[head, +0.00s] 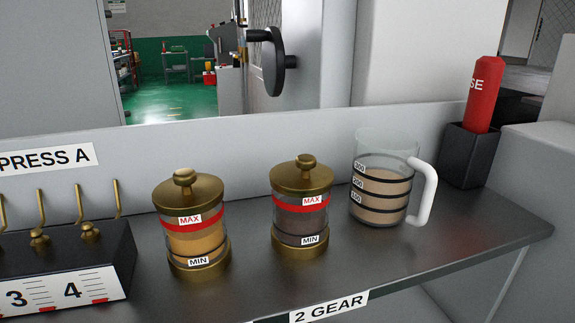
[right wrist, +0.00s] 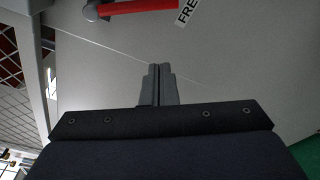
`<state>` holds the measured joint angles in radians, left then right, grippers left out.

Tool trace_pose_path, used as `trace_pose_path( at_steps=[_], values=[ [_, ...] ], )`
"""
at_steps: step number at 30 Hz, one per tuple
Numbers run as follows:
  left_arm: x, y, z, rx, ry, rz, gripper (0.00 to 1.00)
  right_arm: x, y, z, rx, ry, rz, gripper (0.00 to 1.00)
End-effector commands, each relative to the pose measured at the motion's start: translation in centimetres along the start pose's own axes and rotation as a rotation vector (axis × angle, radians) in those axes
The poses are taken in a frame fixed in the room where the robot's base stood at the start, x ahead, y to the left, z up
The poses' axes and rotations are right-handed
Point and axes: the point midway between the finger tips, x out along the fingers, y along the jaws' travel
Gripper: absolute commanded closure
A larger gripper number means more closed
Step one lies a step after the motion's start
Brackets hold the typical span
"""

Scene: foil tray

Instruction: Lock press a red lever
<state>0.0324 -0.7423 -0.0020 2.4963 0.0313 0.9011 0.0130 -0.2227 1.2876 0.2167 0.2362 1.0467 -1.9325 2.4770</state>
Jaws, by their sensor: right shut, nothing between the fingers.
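In the right wrist view, a red bar (right wrist: 143,7) runs along the top edge, joined to a grey round end at its left. It looks like a lever, but its far end is out of frame. A white label reading "FRE" (right wrist: 187,12), cut off by the frame, is beside it on a grey panel (right wrist: 230,60). My right gripper (right wrist: 159,67) is shut and empty, apart from the red bar in the picture. In the head view, a "PRESS A" sign (head: 45,158) is at the left. No gripper shows in the head view.
A dark shelf (head: 370,262) holds two brass-lidded jars (head: 190,240) (head: 300,225), a measuring jug (head: 383,185) and a black holder (head: 465,160) with a red upright object (head: 484,95) marked "SE". A black block (head: 105,255) with brass hooks stands left. A black handwheel (head: 272,62) is behind.

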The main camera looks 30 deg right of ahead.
Motion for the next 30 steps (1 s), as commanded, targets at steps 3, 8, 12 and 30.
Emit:
trace_pose_path(
  at_steps=[3, 8, 12, 30],
  values=[
    [0.0, 0.0, 0.0, 0.0, 0.0, 0.0, 0.57, 0.0, 0.0, 0.0, 0.0, 0.0, 0.0, 1.0],
    [0.0, 0.0, 0.0, 0.0, 0.0, 0.0, 0.57, 0.0, 0.0, 0.0, 0.0, 0.0, 0.0, 1.0],
    [0.1, -0.1, 0.1, 0.0, 0.0, 0.0, 0.57, 0.2, 0.0, 0.0, 0.0, 0.0, 0.0, 1.0],
    [3.3, -1.5, 1.7, 0.0, 0.0, 0.0, 0.57, 10.3, -0.2, 0.2, 0.002, 0.0, -0.001, 1.0]
  ],
)
